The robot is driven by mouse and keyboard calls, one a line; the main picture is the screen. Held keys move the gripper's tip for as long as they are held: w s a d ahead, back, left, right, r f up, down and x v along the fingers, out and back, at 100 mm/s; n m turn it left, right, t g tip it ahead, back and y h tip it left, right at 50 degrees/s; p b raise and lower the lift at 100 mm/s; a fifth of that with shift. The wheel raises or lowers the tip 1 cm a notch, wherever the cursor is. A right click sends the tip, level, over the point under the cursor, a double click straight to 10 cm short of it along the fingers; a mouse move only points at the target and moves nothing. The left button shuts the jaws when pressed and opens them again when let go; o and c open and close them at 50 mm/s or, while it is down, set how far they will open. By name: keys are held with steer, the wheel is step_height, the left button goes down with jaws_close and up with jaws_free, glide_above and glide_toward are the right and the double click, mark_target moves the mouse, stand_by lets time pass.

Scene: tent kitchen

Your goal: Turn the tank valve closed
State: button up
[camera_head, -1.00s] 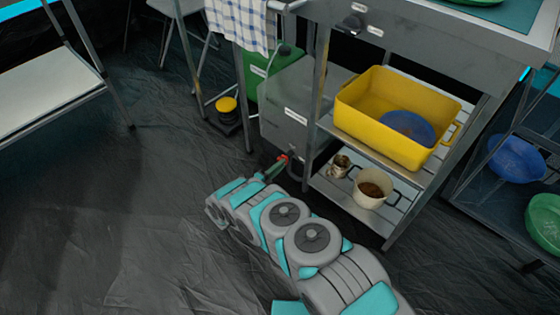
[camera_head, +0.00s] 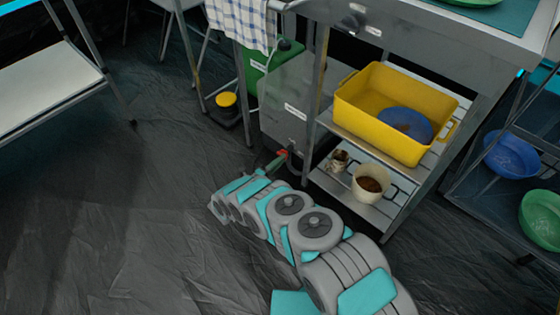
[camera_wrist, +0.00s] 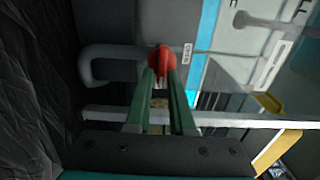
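The tank (camera_head: 287,105) is a grey, labelled box on the floor beside the metal kitchen unit. Its valve has a red handle (camera_head: 282,153) low on the front, with a dark curved spout pipe next to it. In the wrist view the red handle (camera_wrist: 163,62) is at the tips of my two green fingers, and part of it shows between them. The grey pipe (camera_wrist: 112,52) bends off to the left there. My gripper (camera_head: 277,163) reaches the handle from below; it also shows in the wrist view (camera_wrist: 160,76), its fingers close together on the handle.
The unit's shelves hold a yellow tub (camera_head: 375,122) with a blue bowl, a white pot (camera_head: 369,184) and a small cup (camera_head: 338,160), right of the tank. A green canister (camera_head: 268,65) stands behind the tank. The dark floor at left is clear.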

steer(key=o, duration=0.3)
steer(key=v, duration=0.7)
steer(key=shift+s+a, duration=0.25)
steer(key=shift+s, duration=0.05)
stand_by(0.4)
